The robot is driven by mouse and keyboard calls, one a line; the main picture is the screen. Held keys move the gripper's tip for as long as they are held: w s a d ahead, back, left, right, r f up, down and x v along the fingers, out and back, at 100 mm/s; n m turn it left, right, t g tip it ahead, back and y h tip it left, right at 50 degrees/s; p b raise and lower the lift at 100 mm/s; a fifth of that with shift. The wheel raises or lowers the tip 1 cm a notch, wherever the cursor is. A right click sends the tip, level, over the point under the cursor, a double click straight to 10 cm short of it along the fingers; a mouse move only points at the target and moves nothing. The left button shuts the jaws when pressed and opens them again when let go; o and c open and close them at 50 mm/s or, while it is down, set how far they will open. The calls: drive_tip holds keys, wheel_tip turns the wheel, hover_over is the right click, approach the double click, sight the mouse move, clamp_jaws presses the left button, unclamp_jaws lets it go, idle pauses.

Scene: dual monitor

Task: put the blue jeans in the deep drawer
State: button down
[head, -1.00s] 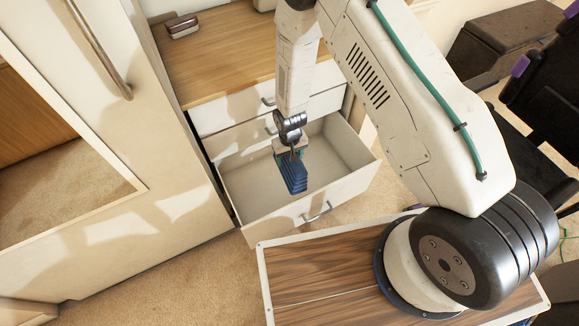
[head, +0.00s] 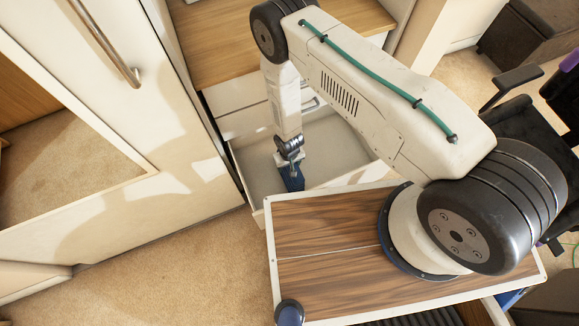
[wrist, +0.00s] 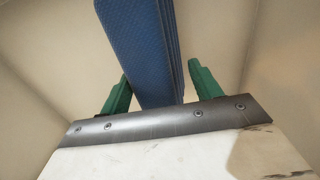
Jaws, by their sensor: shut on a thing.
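The folded blue jeans (head: 292,181) hang from my gripper (head: 290,163) inside the open deep drawer (head: 330,140) in the head view. In the wrist view, the two green fingers of my gripper (wrist: 158,88) are on either side of the jeans (wrist: 142,45), shut on them. Pale drawer walls surround the jeans there. I cannot tell whether the jeans touch the drawer floor. The drawer's near side is partly hidden behind my own base top.
The wooden cabinet top (head: 225,50) lies above the closed upper drawers (head: 240,105). A tall white door (head: 150,130) with a metal handle stands at the left. A black chair (head: 520,140) is at the right. Carpet at the lower left is clear.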

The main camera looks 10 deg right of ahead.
drive_tip(key=shift+f, duration=1.4)
drive_tip(key=shift+f, duration=0.1)
drive_tip(key=shift+c, duration=1.6)
unclamp_jaws()
drive_tip(key=shift+s, duration=0.1)
wheel_tip(320, 180, up, 12)
drive_tip(key=shift+r, duration=0.15)
